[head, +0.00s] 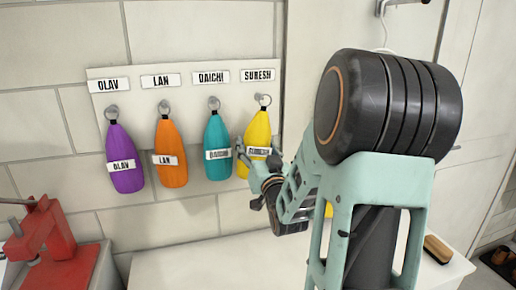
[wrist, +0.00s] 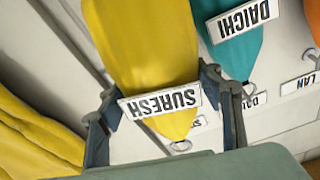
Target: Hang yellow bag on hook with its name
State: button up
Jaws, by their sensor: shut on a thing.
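The yellow bag (head: 258,130) carries a white label reading SURESH, which is clear in the wrist view (wrist: 160,100). It hangs upright below the hook under the SURESH sign (head: 259,76). Its top loop (head: 263,99) is at that hook; whether it is around the hook or just in front, I cannot tell. My gripper (head: 258,153) is shut on the bag at label height, with a finger on each side in the wrist view. The white board (head: 138,91) also has signs OLAV, LAN and DAICHI, each with a hook.
Purple (head: 122,150), orange (head: 170,145) and teal (head: 216,138) bags hang to the left, the teal one close beside my gripper. A red object (head: 50,250) stands lower left. A brush (head: 437,249) lies on the white surface (head: 180,268) below. Yellow material (wrist: 35,140) shows at the wrist view's left.

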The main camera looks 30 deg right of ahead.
jog(key=w, duration=0.1)
jog(key=w+b, duration=0.1)
jog(key=w, duration=0.1)
jog(key=w+d+f, duration=0.1)
jog(key=w, duration=0.1)
jog(key=shift+d, duration=0.1)
dwell(0.4)
dwell(0.3)
dwell(0.4)
jog(key=o, duration=1.6)
jog(key=shift+s, duration=0.1)
jog(key=shift+f, duration=0.15)
jog(key=shift+s, duration=0.1)
